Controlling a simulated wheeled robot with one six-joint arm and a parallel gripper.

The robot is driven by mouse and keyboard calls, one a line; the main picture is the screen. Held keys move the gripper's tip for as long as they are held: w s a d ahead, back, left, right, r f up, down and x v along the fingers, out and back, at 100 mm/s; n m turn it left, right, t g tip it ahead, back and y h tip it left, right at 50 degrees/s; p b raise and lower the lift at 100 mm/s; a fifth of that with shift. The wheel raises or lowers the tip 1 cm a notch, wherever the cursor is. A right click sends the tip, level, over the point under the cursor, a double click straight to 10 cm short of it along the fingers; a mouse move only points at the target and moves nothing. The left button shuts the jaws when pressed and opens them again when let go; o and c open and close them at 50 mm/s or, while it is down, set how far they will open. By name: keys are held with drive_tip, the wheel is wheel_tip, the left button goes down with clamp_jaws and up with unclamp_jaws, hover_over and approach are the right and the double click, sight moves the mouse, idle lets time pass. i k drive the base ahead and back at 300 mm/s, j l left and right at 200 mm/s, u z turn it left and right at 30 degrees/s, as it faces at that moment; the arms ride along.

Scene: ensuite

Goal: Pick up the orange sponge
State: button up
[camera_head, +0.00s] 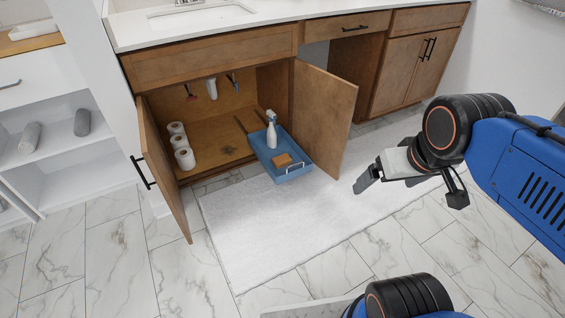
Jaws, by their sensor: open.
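The orange sponge (283,160) lies in a blue tray (296,172), near its front end. The tray is pulled out of the open vanity cabinet and stands over the white rug. A white spray bottle (271,130) stands upright in the same tray, behind the sponge. My gripper (412,191) is open and empty, to the right of the tray and well apart from the sponge, with the open right cabinet door between the cabinet and my arm. Nothing hides the sponge's top.
The left cabinet door (165,172) and the right cabinet door (321,117) both stand open. Several white paper rolls (181,143) sit inside the cabinet at left. A white rug (265,230) covers the floor in front. Open shelves (62,143) with rolled towels stand at far left.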

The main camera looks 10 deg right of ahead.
sight(281, 161)
drive_tip(key=i+l+u, duration=0.15)
drive_tip(key=u, duration=0.3)
drive_tip(key=i+l+u, duration=0.15)
drive_tip(key=u, duration=0.3)
drive_tip(key=i+l+u, duration=0.1)
drive_tip(key=l, duration=0.25)
drive_tip(key=i+l, duration=0.2)
drive_tip(key=l, duration=0.2)
drive_tip(key=i+l+u, duration=0.15)
drive_tip(key=l, duration=0.25)
drive_tip(key=i+l, duration=0.15)
drive_tip(key=l, duration=0.25)
drive_tip(key=u, duration=0.05)
